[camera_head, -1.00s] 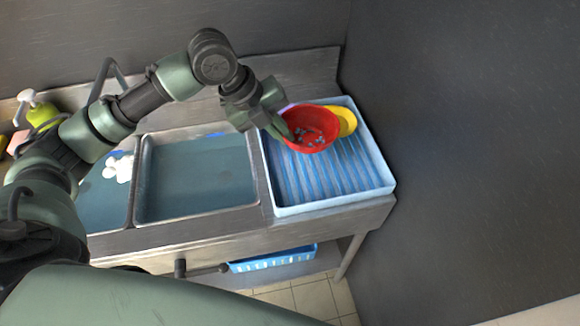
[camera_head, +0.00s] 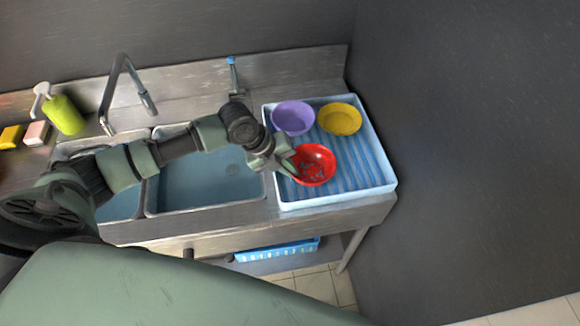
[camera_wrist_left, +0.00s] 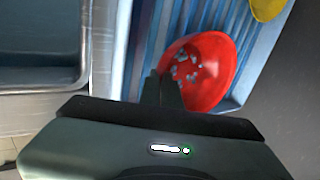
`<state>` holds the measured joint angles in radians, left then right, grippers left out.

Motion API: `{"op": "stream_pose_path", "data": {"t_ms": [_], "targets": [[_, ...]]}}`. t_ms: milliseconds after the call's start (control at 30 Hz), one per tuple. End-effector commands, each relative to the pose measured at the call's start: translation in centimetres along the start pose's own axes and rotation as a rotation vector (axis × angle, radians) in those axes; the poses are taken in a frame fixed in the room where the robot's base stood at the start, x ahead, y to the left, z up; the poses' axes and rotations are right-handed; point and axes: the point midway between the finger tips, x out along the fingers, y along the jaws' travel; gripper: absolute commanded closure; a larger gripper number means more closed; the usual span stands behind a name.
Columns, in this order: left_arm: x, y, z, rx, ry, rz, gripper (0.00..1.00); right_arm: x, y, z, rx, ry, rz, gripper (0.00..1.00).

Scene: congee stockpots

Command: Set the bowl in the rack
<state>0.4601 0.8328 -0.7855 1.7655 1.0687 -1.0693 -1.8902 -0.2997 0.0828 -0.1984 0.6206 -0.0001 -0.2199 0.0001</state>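The red bowl (camera_head: 317,163) with grey-white specks inside is over the front left part of the blue rack (camera_head: 383,186). It also shows in the left wrist view (camera_wrist_left: 214,72), just beyond the fingertips. My left gripper (camera_head: 289,165) is at the bowl's left rim, with its fingers close together on the rim; they also show in the left wrist view (camera_wrist_left: 162,90). The bowl is low over the ribbed rack floor; I cannot tell whether its base touches. My right gripper is out of view.
A purple bowl (camera_head: 293,117) and a yellow bowl (camera_head: 340,119) sit at the back of the rack. The rack's front right is clear. Left are sink basins (camera_head: 205,180), a tall faucet (camera_head: 122,80) and a green soap bottle (camera_head: 66,114). A dark wall (camera_head: 460,130) stands right.

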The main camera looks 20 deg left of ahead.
Motion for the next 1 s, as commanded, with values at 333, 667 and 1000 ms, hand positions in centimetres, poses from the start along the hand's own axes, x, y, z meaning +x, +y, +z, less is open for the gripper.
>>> {"op": "stream_pose_path", "data": {"t_ms": [333,667,1000], "targets": [[0.1,0.1,0.0,0.000,0.000,0.000,0.75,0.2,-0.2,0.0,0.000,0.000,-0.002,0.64],[-0.1,-0.1,0.0,0.000,0.000,-0.001,0.75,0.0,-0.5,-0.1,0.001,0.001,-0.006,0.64],[-5.5,0.1,0.2,0.002,-0.005,-0.001,0.75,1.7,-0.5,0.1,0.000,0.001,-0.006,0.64]]}}
